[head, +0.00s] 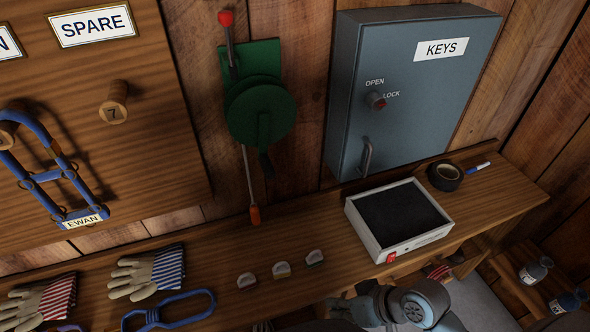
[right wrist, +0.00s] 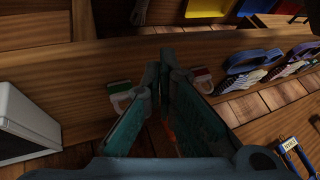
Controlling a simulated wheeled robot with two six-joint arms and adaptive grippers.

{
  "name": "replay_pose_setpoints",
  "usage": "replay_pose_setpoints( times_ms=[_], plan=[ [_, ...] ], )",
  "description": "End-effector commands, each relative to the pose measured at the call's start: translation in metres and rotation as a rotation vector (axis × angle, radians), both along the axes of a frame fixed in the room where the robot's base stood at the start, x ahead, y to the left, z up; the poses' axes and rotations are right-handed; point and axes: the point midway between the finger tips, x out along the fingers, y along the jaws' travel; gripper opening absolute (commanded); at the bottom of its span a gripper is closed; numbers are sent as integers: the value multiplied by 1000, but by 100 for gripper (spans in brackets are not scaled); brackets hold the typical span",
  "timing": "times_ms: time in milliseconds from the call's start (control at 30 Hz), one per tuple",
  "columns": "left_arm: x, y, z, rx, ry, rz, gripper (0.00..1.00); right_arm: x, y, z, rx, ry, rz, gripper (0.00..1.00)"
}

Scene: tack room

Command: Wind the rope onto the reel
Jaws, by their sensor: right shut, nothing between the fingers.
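The green reel (head: 262,112) is mounted on the plank wall, with a dark crank handle (head: 265,160) on its lower front. A thin pale rope (head: 248,178) hangs below it, ending in an orange tip (head: 254,215) at the shelf's back edge. A thin rod with a red knob (head: 226,18) rises above the reel. My right gripper (head: 345,306) is low in the head view, in front of the shelf, apart from the reel and rope. In the right wrist view its teal fingers (right wrist: 164,62) are shut and empty. My left gripper is not in view.
The wooden shelf (head: 490,195) carries a white-rimmed box (head: 356,222), black tape (head: 445,177), several small clips (head: 281,270), gloves (head: 147,275) and a blue loop (head: 168,312). A grey key cabinet (head: 350,80) juts out right of the reel. A tack board (head: 150,150) is at left.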

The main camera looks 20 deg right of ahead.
Motion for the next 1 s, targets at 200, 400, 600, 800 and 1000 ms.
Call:
replay_pose_setpoints(
  times_ms=[200,400,600,800,1000],
  plan=[
    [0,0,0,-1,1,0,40,51,18,59,448,-19,-23,0],
    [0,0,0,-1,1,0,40,131,-30,158,936,-9,-266,0],
    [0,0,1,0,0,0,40,177,-77,214,1182,-12,-443,0],
    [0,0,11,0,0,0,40,195,-59,219,1197,-11,-445,0],
    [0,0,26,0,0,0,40,225,-27,218,1196,-9,-445,0]
  ],
)
